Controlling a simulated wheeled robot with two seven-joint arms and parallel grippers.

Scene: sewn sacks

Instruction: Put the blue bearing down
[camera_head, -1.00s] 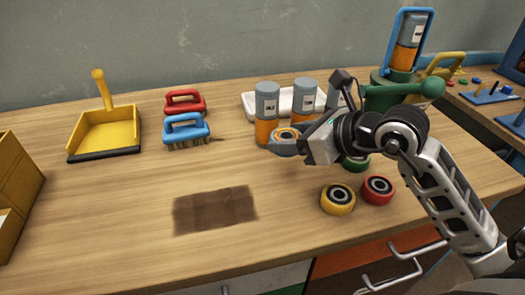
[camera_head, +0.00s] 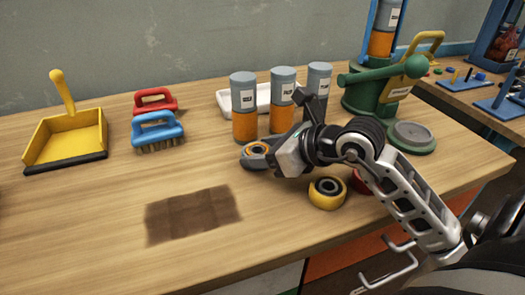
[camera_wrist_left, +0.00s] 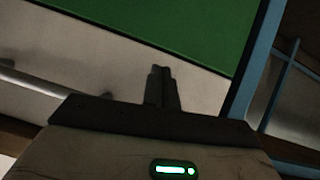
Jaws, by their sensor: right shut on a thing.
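My right gripper (camera_head: 252,152) is shut on a small round piece, the blue bearing (camera_head: 257,148). An orange ring shows on its top; little of its body shows between the fingers. It is low over the table, in front of the left orange and grey bottle (camera_head: 244,105); I cannot tell if it touches the wood. My left gripper (camera_wrist_left: 162,72) shows only in the left wrist view, its fingers together and empty, in front of a green panel.
A yellow bearing (camera_head: 327,193) and a mostly hidden red one (camera_head: 359,181) are beside my right arm. More bottles (camera_head: 283,100), a white tray (camera_head: 224,101), a green press (camera_head: 371,96), brushes (camera_head: 158,131) and a yellow dustpan (camera_head: 67,138) stand behind. A brown patch (camera_head: 192,214) lies on open wood.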

